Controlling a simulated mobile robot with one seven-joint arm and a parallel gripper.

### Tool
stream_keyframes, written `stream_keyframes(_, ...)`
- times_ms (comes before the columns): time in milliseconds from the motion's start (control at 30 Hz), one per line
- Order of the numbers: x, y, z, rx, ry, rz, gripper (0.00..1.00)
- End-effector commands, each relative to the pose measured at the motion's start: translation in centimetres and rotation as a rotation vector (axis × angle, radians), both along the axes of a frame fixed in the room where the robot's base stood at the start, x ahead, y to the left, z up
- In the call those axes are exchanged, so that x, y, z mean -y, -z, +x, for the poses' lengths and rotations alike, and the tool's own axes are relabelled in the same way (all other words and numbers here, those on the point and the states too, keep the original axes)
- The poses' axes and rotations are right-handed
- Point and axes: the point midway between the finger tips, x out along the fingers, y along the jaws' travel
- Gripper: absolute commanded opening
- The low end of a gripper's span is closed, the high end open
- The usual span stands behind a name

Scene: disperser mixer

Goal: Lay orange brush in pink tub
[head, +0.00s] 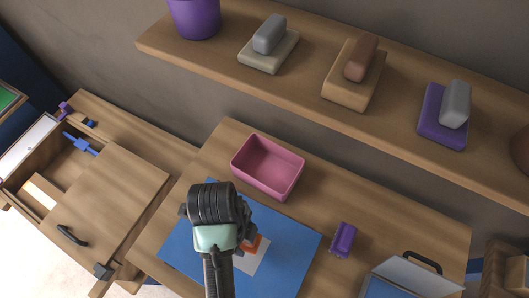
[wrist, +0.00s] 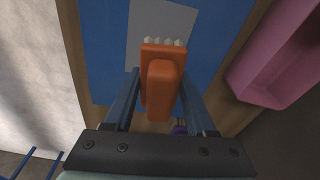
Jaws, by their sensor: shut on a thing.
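The orange brush (wrist: 162,82) is between the two fingers of my gripper (wrist: 160,88), which is shut on it. Its pale bristle tufts show at the far end in the wrist view. In the head view only a small part of the orange brush (head: 257,243) shows beside my arm, over the blue mat. The pink tub (head: 268,167) stands on the table beyond the mat, open and empty as far as I can see. It also shows at the right of the wrist view (wrist: 278,70), apart from the brush.
The blue mat (head: 183,252) carries a pale grey sheet (head: 252,264). A purple brush (head: 343,239) lies to the right. A case with a black handle (head: 424,262) is at lower right. A wall shelf (head: 205,57) holding several blocks runs above the table. A cabinet with an open drawer is left.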

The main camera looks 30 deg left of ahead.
Motion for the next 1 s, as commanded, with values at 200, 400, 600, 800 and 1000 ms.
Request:
stream_keyframes(200, -0.7, 0.1, -0.4, 0.002, 0.12, 0.001, 0.0)
stream_keyframes(400, -0.7, 0.1, 3.0, 0.003, 0.139, 0.003, 0.0)
stream_keyframes(600, -0.5, 0.3, 8.0, 0.002, 0.138, 0.004, 0.0)
stream_keyframes(800, -0.4, 0.5, 12.6, 0.003, 0.138, 0.004, 0.0)
stream_keyframes(1000, -0.1, 0.2, 17.0, 0.002, 0.136, 0.003, 0.0)
